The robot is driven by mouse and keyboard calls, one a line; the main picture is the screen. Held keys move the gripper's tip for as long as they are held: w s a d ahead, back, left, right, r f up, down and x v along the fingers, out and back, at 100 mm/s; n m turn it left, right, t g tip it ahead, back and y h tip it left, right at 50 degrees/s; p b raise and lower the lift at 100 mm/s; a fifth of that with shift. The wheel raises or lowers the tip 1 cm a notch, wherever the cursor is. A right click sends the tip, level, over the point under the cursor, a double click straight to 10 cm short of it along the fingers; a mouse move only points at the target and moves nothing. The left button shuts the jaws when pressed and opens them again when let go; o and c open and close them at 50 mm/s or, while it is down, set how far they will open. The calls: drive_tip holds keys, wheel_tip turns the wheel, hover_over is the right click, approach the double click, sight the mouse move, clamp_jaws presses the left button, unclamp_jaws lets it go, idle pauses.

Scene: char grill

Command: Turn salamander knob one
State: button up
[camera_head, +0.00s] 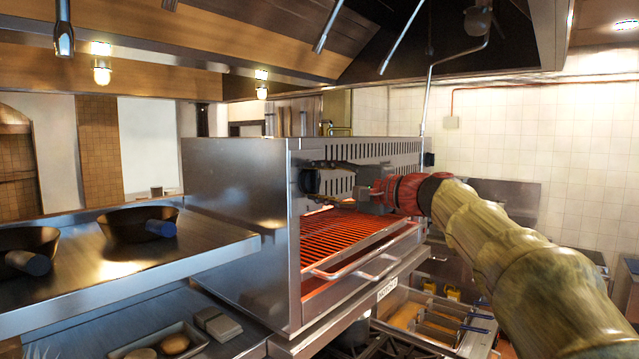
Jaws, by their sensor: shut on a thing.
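The salamander (240,220) is a steel box with a glowing red-orange grill rack (345,240) inside its open front. A row of dark vent slots runs along its upper front. My gripper (318,181) is at the upper left of that front, near its left edge. It is shut on a dark round knob (309,182) there. The gripper body and the fingers partly hide the knob, so its marking and angle cannot be told. My arm reaches in from the lower right.
A steel shelf (225,252) with two dark pans (128,226) stands on the left. A handle bar (355,268) sticks out below the grill rack. Fryer baskets (440,318) are below right. A hood with hanging rods is overhead.

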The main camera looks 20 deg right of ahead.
drive_tip(key=o, duration=1.2)
drive_tip(key=shift+c, duration=0.2)
drive_tip(key=v, duration=1.2)
